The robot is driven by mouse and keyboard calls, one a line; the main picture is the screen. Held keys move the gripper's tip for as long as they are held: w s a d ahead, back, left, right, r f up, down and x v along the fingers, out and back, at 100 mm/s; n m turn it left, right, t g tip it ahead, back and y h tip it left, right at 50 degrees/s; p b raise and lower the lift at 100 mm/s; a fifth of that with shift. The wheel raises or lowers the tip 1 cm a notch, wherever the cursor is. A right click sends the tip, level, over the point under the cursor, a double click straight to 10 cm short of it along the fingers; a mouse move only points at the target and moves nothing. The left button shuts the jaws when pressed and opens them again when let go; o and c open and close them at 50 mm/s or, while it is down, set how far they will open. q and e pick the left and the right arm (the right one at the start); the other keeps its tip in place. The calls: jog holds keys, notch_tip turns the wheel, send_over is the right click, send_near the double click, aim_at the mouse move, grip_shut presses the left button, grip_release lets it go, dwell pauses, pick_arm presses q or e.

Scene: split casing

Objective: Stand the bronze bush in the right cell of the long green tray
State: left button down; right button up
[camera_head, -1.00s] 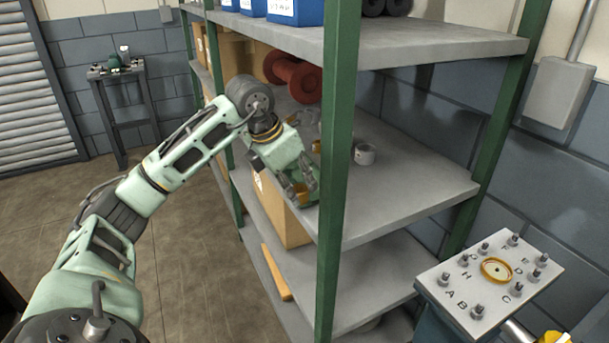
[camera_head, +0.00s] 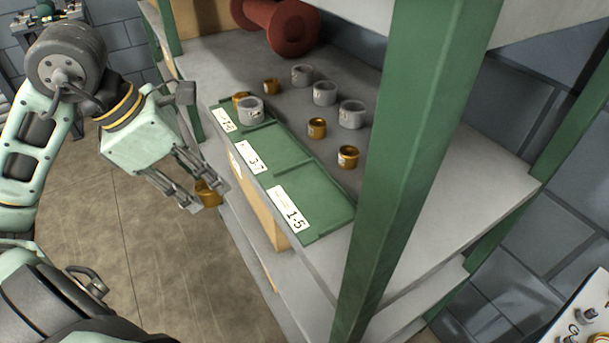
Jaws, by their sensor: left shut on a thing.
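My left gripper (camera_head: 204,192) is shut on a bronze bush (camera_head: 207,194), partly hidden by the fingers. It holds the bush out in front of the shelf, left of the long green tray (camera_head: 318,205). The tray lies along the shelf's front edge, with white labels on its front. Its right cell, by the label 1-5, and its middle cell, by the label 3-7, look empty. In the left cell are a grey ring (camera_head: 250,110) and a bronze ring (camera_head: 240,98), partly hidden behind it. My right gripper is not in view.
Behind the tray, several loose grey and bronze rings stand on the shelf, among them a bronze one (camera_head: 348,157). A red spool (camera_head: 282,24) lies at the back. A green shelf post (camera_head: 405,160) rises right of the tray's right end.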

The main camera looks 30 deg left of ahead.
pick_arm(q)
jog(key=w+d+p, duration=0.3)
jog(key=w+p, duration=0.1)
jog(key=w+d+p, duration=0.4)
jog(key=w, duration=0.1)
jog(key=w+d+p, duration=0.3)
jog(key=w+p, duration=0.1)
jog(key=shift+w+d+r, duration=0.25)
jog(key=shift+w+d, duration=0.15)
jog(key=shift+w+d+f, duration=0.1)
notch_tip(320, 180, down, 3)
jog(key=shift+f+p, duration=0.15)
jog(key=shift+p, duration=0.45)
jog(key=shift+f, duration=0.15)
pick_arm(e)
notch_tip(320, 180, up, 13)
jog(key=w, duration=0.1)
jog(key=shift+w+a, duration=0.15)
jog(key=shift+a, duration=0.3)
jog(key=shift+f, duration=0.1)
pick_arm(q)
jog(key=shift+f+b, duration=0.2)
jog(key=shift+b, duration=0.1)
jog(key=c, duration=1.4)
grip_release()
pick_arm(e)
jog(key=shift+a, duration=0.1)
